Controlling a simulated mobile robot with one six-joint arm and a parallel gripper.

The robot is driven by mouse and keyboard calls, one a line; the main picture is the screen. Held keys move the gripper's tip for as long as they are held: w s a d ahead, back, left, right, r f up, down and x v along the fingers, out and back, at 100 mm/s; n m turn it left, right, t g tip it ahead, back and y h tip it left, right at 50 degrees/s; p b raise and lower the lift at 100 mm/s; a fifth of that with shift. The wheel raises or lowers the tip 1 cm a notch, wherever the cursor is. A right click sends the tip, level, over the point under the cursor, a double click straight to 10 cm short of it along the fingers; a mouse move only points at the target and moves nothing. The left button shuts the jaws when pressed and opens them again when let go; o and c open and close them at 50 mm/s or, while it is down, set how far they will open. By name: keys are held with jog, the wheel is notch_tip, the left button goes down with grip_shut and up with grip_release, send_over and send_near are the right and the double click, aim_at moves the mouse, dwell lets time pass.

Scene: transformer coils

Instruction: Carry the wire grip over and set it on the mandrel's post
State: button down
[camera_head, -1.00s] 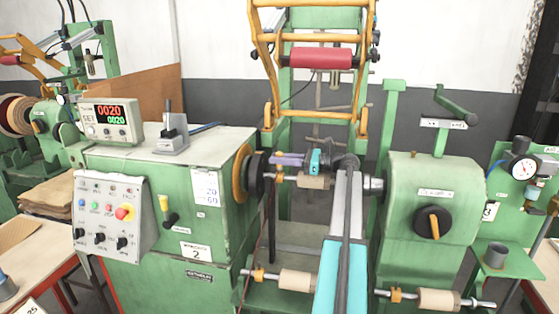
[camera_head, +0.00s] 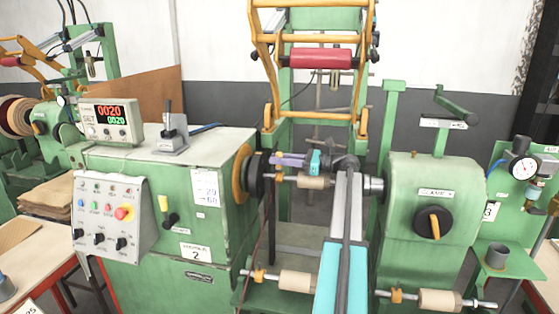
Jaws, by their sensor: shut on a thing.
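My arm reaches away from the camera, and my gripper (camera_head: 303,161) is at its far end, pointing left between the headstock and the tailstock. A small purple-grey piece (camera_head: 284,160), which seems to be the wire grip, sticks out at the gripper's left end. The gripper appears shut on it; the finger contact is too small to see. The piece shows close to the black headstock chuck (camera_head: 258,178), above a rod with an orange collar and a tan roll (camera_head: 313,183). Whether it touches anything there is unclear. I cannot make out the mandrel's post.
The green headstock cabinet (camera_head: 150,230) with its control box (camera_head: 110,215) stands left. The green tailstock (camera_head: 430,180) stands right, close to my arm. A yellow frame with a red roller (camera_head: 320,58) rises behind. Lower rolls (camera_head: 297,280) flank my arm.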

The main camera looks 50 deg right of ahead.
jog(key=c, duration=1.5)
grip_release()
jog(key=shift+s+a+f, duration=0.1)
jog(key=shift+a+f, duration=0.1)
jog(key=shift+f, duration=0.55)
jog(key=shift+r+b+v, duration=0.2)
jog(key=shift+b+v, duration=0.35)
jog(key=shift+v, duration=1.4)
jog(key=shift+r+b+v, duration=0.25)
jog(key=shift+b+v, duration=0.25)
jog(key=shift+v, duration=1.4)
jog(key=shift+d, duration=0.1)
jog(key=shift+r, duration=0.2)
jog(key=shift+d+r+p, duration=0.1)
jog(key=shift+r+p, duration=0.55)
jog(key=shift+p, duration=0.1)
notch_tip(320, 180, up, 9)
jog(key=p, duration=0.8)
jog(key=shift+f+p, duration=0.1)
jog(key=shift+p, duration=0.2)
